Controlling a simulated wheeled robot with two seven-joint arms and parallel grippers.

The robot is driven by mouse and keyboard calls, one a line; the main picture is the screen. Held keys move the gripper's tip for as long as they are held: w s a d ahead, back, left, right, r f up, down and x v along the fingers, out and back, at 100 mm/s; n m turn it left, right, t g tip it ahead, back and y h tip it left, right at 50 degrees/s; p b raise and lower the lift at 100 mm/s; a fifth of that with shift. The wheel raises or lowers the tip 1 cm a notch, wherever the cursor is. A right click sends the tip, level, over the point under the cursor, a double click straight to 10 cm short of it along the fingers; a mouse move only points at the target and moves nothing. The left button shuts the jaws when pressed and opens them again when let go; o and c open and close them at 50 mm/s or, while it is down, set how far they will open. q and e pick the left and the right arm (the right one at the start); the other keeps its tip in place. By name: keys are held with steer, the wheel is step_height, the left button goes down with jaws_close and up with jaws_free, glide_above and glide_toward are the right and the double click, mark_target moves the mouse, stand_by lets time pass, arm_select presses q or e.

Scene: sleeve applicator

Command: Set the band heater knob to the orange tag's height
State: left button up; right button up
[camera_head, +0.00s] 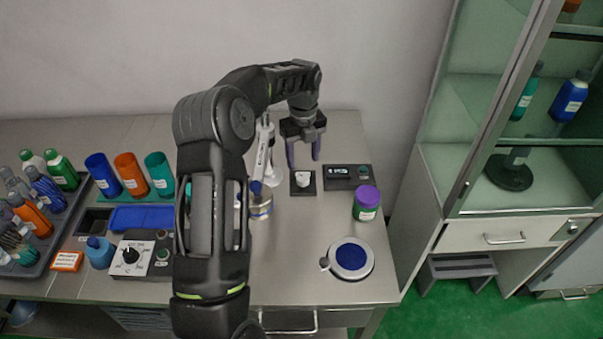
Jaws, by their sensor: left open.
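A white control box with a round black knob (131,255) stands at the front left of the table; its dial markings are too small to read. An orange-edged tag (66,261) lies left of the box, its print unreadable. My left gripper (303,162) is open and points down at the back right of the table, far from the knob. Its fingers hang above or just behind a small white piece on a black pad (303,183); I cannot tell if they touch it. My left arm crosses the middle of the view and hides part of the table. My right gripper is not in view.
Blue, orange and teal cups (131,174) stand at the back left, near a dark tray (38,248) of bottles. A black display unit (347,177), a purple-lidded jar (366,203) and a blue-topped round device (351,258) stand at right. A green cabinet (470,175) stands beyond.

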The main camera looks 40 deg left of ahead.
mark_target(303, 178)
arm_select(q)
step_height(303, 178, down, 7)
steer(key=shift+f+p, duration=0.15)
steer(key=shift+p, duration=0.7)
steer(key=shift+c, duration=0.6)
jaws_close()
